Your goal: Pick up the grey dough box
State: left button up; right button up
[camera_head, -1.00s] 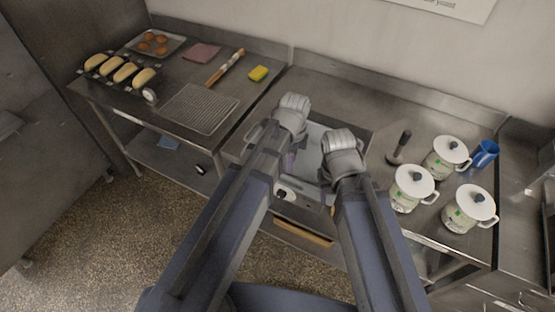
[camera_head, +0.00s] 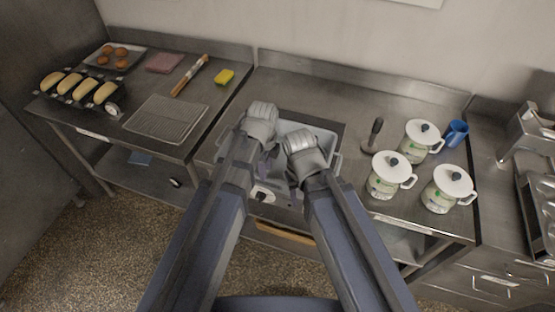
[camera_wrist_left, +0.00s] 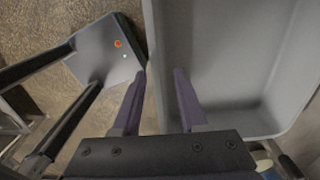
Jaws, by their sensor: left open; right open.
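The grey dough box (camera_head: 326,137) is an open-topped bin on the steel counter, partly hidden behind my grippers in the head view. In the left wrist view, the box (camera_wrist_left: 235,50) fills the right side, and its inside looks empty.
White lidded jars (camera_head: 388,175) and a blue cup (camera_head: 456,133) stand to the right, with a dark-handled tool (camera_head: 374,136) nearer the box.

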aim_at(265, 185)
pick_arm(q)
jog(key=f+b, duration=0.5)
jog(key=shift+a+f, duration=0.15)
jog(key=shift+a, duration=0.1)
jog(key=shift+c, duration=0.2)
grip_shut()
dwell(1.1)
